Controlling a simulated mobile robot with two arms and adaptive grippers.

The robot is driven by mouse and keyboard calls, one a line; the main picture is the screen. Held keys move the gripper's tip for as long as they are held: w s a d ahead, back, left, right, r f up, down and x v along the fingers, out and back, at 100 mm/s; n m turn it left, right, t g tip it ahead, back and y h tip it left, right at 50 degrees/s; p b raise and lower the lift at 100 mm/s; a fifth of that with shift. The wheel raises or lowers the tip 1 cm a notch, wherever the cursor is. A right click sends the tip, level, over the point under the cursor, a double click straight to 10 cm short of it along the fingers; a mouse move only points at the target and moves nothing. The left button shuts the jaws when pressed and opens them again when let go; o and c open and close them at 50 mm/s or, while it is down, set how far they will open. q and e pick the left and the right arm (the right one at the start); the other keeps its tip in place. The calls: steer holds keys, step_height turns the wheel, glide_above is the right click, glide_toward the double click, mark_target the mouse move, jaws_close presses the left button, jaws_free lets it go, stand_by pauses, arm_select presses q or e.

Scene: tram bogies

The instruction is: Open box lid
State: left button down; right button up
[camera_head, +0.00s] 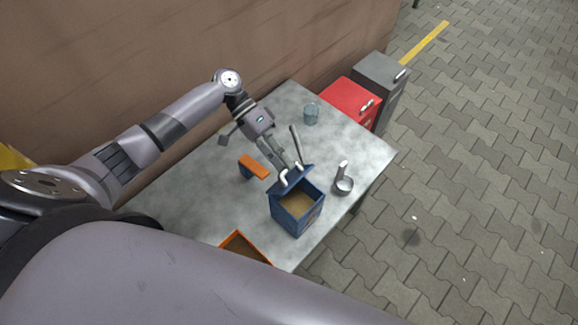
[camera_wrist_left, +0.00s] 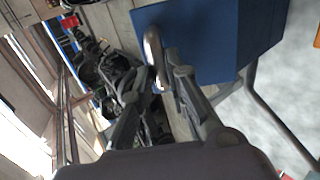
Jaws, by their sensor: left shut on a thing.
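A blue box (camera_head: 296,213) stands on the grey table with its lid (camera_head: 296,180) raised, so its brown inside shows. The lid has a pale curved handle (camera_head: 287,176). My left gripper (camera_head: 292,168) is at the lid, shut on the handle. In the left wrist view, the gripper (camera_wrist_left: 172,92) has its fingers at the metal handle (camera_wrist_left: 153,55), beside the blue lid (camera_wrist_left: 190,40). The exact finger contact is partly hidden. My right gripper is not in view.
On the table (camera_head: 362,150) stand a glass (camera_head: 311,114), a grey metal cup-like item (camera_head: 343,182), an orange-topped object (camera_head: 254,167) and an orange-rimmed tray (camera_head: 243,247). Red (camera_head: 350,101) and dark grey (camera_head: 379,76) cabinets adjoin the table's far end. A brown wall runs behind.

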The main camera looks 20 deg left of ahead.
arm_select(q)
steer(key=shift+w+a+f, duration=0.1)
steer(key=shift+a+f, duration=0.15)
steer(key=shift+a, duration=0.35)
steer(key=shift+w+a+f, duration=0.1)
steer(key=shift+a+f, duration=0.15)
steer(key=shift+a, duration=0.35)
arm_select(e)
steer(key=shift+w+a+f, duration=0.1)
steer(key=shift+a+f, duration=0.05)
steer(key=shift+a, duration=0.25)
arm_select(q)
steer(key=shift+s+f, duration=0.1)
steer(key=c, duration=2)
jaws_free()
steer(key=o, duration=0.4)
steer(key=shift+w+a, duration=0.15)
steer(key=shift+w, duration=0.15)
steer(key=shift+o, duration=0.2)
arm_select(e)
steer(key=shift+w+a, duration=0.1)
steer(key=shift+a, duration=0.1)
arm_select(q)
steer(key=shift+r, duration=0.2)
steer(key=shift+r, duration=0.1)
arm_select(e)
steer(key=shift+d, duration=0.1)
